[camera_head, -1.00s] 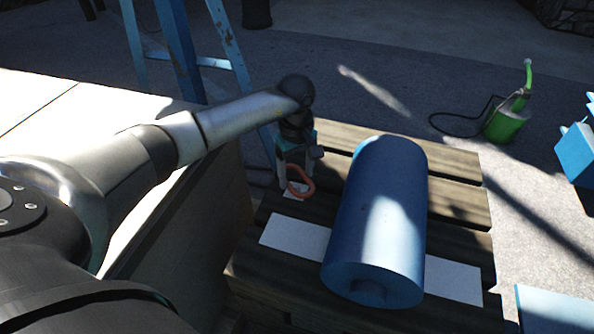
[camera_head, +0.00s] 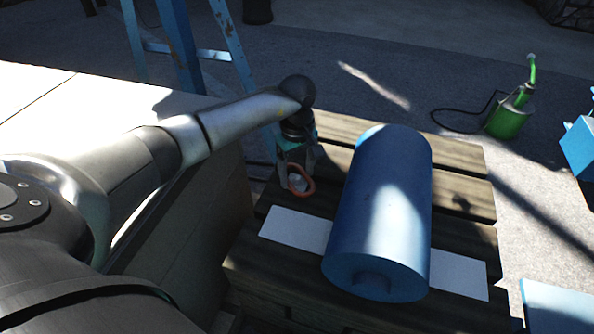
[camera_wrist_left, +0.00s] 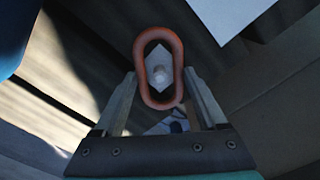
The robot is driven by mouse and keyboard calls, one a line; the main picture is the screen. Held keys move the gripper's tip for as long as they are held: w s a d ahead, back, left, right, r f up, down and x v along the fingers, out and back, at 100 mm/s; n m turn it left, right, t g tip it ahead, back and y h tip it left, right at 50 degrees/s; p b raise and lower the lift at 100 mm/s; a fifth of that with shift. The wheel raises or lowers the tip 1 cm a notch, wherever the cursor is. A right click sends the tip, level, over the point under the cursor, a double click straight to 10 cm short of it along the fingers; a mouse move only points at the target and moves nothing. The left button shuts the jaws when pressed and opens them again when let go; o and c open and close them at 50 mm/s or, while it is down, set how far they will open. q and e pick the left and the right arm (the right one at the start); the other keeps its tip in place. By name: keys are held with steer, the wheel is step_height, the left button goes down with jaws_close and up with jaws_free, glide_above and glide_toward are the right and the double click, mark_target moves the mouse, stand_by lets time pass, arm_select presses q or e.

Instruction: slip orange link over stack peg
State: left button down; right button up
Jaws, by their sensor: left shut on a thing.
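The orange link (camera_head: 300,197) is an oval ring at the left side of the wooden slatted platform. My left gripper (camera_head: 297,178) is shut on it. In the left wrist view, the link (camera_wrist_left: 141,70) sits between the fingertips of my left gripper (camera_wrist_left: 160,76). A small pale peg (camera_wrist_left: 160,73) on a whitish plate shows through the link's opening, near its middle. I cannot tell whether the link is around the peg or only above it. My right gripper is not in view.
A big blue cylinder (camera_head: 385,190) lies on the slatted platform (camera_head: 462,192) just right of my gripper. A white sheet (camera_head: 458,274) lies under it. A blue ladder (camera_head: 180,50) stands behind, and a green can (camera_head: 508,122) stands at the right.

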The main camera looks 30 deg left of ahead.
arm_select(q)
steer(key=shift+f+b, duration=0.35)
steer(key=shift+f, duration=0.05)
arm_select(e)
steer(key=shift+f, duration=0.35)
arm_select(q)
jaws_free()
